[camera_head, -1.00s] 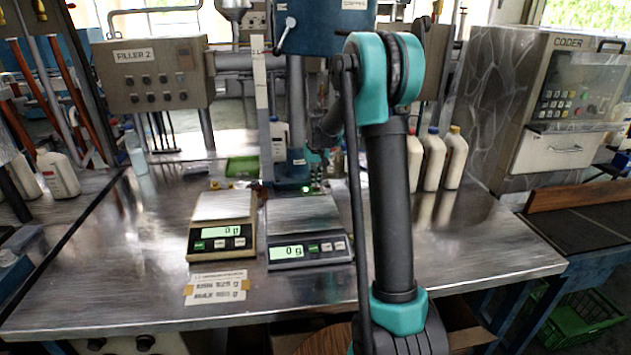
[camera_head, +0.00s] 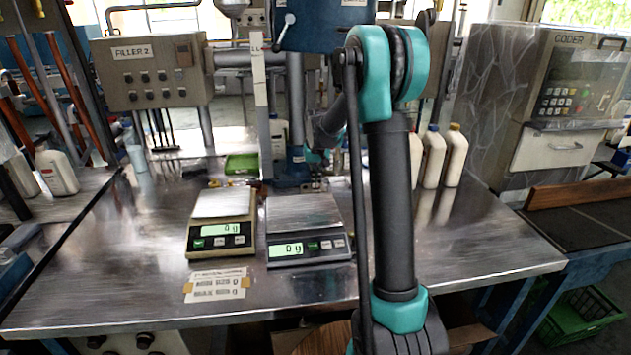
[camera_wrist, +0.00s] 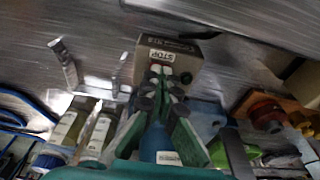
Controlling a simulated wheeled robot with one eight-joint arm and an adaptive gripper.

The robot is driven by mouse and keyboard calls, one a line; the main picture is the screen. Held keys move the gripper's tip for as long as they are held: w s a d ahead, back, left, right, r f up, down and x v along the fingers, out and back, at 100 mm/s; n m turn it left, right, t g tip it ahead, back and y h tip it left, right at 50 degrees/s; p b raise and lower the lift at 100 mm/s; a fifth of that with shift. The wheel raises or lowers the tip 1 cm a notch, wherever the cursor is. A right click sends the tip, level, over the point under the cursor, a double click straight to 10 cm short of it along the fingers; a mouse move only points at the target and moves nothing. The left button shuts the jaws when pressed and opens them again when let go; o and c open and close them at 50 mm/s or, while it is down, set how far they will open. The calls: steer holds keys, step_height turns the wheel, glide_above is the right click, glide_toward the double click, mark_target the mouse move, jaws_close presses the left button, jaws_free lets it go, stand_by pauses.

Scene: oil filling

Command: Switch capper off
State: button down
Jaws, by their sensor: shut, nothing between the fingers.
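The capper (camera_head: 320,25) is the blue machine on a column at the back of the steel table. Its base (camera_head: 293,176) stands behind the two scales and is partly hidden by my arm. In the wrist view a small box (camera_wrist: 185,62) carries a white label reading STOP. My gripper (camera_wrist: 163,75) is shut and empty, its fingertips at the box face just below that label. I cannot tell whether they touch a button. In the head view my gripper is mostly hidden behind my arm. No lit green lamp shows at the capper's base.
Two scales, a cream one (camera_head: 222,220) and a dark one (camera_head: 303,230), both read 0 g on the table (camera_head: 450,265). White bottles (camera_head: 453,157) stand at the right behind my arm. A green tray (camera_head: 242,166) lies at the back. The table's front is mostly clear.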

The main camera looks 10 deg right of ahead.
steer(key=shift+r, duration=0.35)
steer(key=s+r, duration=0.5)
steer(key=r, duration=0.7)
steer(key=shift+r, duration=0.1)
